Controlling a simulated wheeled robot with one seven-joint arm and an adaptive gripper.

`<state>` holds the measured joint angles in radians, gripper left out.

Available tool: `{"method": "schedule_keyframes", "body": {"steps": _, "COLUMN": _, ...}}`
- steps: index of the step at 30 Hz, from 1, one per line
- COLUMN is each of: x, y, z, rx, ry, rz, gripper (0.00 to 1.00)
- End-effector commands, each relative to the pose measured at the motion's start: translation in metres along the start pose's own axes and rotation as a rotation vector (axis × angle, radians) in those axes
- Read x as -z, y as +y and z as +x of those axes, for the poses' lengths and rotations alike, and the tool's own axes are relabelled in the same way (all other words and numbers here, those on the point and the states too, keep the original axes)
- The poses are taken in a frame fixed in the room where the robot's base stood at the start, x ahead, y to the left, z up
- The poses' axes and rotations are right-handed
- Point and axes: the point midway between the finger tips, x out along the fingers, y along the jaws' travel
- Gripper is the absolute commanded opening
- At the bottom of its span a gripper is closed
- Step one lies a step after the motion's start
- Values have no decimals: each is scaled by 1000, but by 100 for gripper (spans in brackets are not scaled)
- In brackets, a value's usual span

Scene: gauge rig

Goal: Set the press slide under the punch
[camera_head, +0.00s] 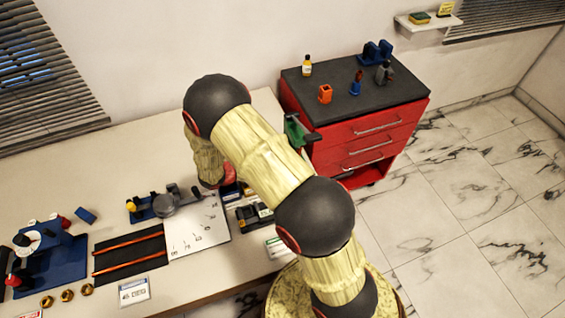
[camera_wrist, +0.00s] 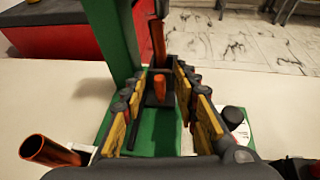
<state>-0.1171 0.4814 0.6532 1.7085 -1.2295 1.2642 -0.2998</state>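The green press shows in the wrist view as a tall column (camera_wrist: 112,38) and a flat green base. A copper-coloured rod, apparently the punch (camera_wrist: 158,42), hangs above a dark block with a small upright post, apparently the slide (camera_wrist: 159,90). My gripper (camera_wrist: 160,76) reaches over the base with its yellow-padded fingers apart, one on each side of the dark block. Whether either finger touches the block is unclear. In the head view, the green press (camera_head: 294,131) shows partly beyond my arm, which hides my gripper and the slide.
A red cabinet (camera_head: 362,140) stands behind the press. A white plate (camera_head: 199,228), a dark mat with orange rails (camera_head: 128,254) and a blue gauge fixture (camera_head: 55,262) occupy the bench's left.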

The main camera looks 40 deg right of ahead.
Motion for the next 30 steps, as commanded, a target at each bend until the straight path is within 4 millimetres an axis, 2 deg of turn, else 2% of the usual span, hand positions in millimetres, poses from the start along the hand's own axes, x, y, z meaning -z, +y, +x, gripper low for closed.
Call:
{"method": "schedule_keyframes", "body": {"steps": 5, "x": 0, "y": 1, "z": -12, "rx": -3, "ry": 0, "rz": 1, "gripper": 30}}
{"method": "schedule_keyframes", "body": {"steps": 15, "x": 0, "y": 1, "z": -78, "rx": -4, "ry": 0, "rz": 0, "gripper": 30}}
{"method": "schedule_keyframes", "body": {"steps": 21, "x": 0, "y": 1, "z": -108, "rx": -2, "ry": 0, "rz": 1, "gripper": 30}}
{"method": "schedule_keyframes", "body": {"steps": 30, "x": 0, "y": 0, "z": -120, "rx": 0, "ry": 0, "rz": 0, "gripper": 30}}
